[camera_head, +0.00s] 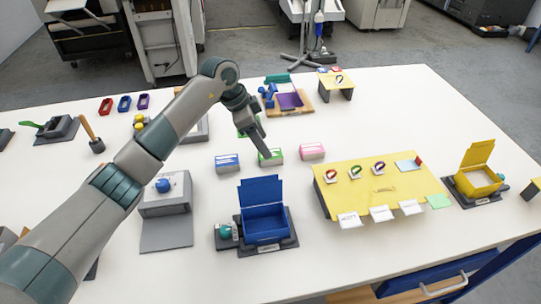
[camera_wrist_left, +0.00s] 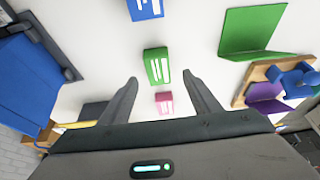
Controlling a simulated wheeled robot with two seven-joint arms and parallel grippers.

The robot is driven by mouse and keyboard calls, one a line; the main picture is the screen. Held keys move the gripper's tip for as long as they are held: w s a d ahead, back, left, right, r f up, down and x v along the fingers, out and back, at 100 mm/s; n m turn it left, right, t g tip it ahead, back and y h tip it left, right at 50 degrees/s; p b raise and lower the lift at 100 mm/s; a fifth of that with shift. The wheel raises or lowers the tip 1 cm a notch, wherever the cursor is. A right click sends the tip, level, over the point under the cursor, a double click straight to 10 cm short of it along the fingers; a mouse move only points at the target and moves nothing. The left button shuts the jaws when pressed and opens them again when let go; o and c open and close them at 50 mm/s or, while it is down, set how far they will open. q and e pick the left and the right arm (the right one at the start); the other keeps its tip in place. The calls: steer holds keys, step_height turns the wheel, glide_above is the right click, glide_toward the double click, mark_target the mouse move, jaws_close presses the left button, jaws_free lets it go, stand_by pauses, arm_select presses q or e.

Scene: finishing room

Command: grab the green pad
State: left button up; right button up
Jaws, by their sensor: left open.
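A small green block-like pad with white markings (camera_head: 274,160) lies on the white table, between a similar blue pad (camera_head: 227,163) and a pink pad (camera_head: 312,151). My left gripper (camera_head: 260,146) is above and close to the green pad, pointing down, and partly covers it in the head view. In the left wrist view the green pad (camera_wrist_left: 156,66) lies just beyond the fingertips of the open gripper (camera_wrist_left: 161,84). The pink pad (camera_wrist_left: 164,103) shows between the fingers. Nothing is held. My right gripper is not in view.
A blue open box (camera_head: 264,222) stands in front. A grey stand (camera_head: 166,205) is at the left. Bare table surrounds the pads.

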arm_select(q)
steer(key=shift+d+f+p, duration=0.15)
steer(key=shift+f+p, duration=0.15)
steer(key=shift+p, duration=0.05)
steer(key=p+x, duration=0.2)
steer(key=x, duration=0.1)
steer(key=shift+s+d+f, duration=0.1)
steer(key=shift+f, duration=0.3)
steer(key=shift+d+f, duration=0.1)
steer(key=shift+f, duration=0.25)
steer(key=shift+c, duration=0.6)
steer(key=c, duration=1.1)
